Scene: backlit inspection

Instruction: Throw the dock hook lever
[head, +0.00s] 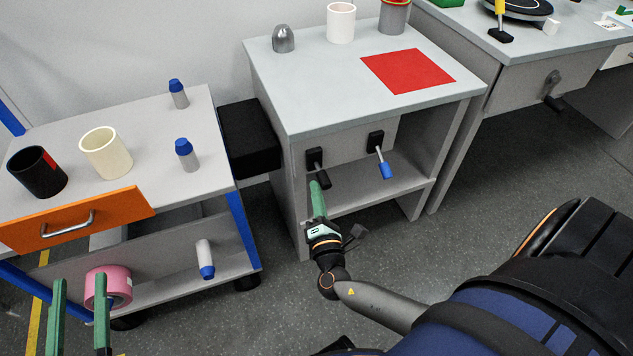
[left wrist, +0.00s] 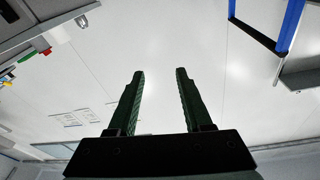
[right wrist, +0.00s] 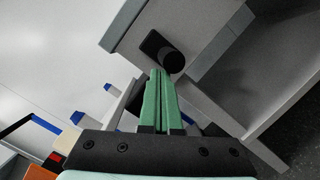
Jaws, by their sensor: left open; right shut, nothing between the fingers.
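Two small levers sit on black plates on the front panel of the middle table. The left lever (head: 322,180) has a black grip and hangs down to the right. The right lever (head: 384,167) has a blue grip and also points down. I cannot tell by label which is the dock hook lever. My right gripper (head: 315,184) is shut and empty, its tips at the black grip. In the right wrist view the black grip (right wrist: 173,63) is just beyond the closed tips; contact is unclear. My left gripper (head: 80,276) is open and empty, before the left cart.
The middle table (head: 330,105) has an open shelf below the levers. A black box (head: 250,140) adjoins its left side. The left cart has an open orange drawer (head: 85,221) and a pink roll (head: 118,288). A crank (head: 552,88) is on the right table. Floor is free between.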

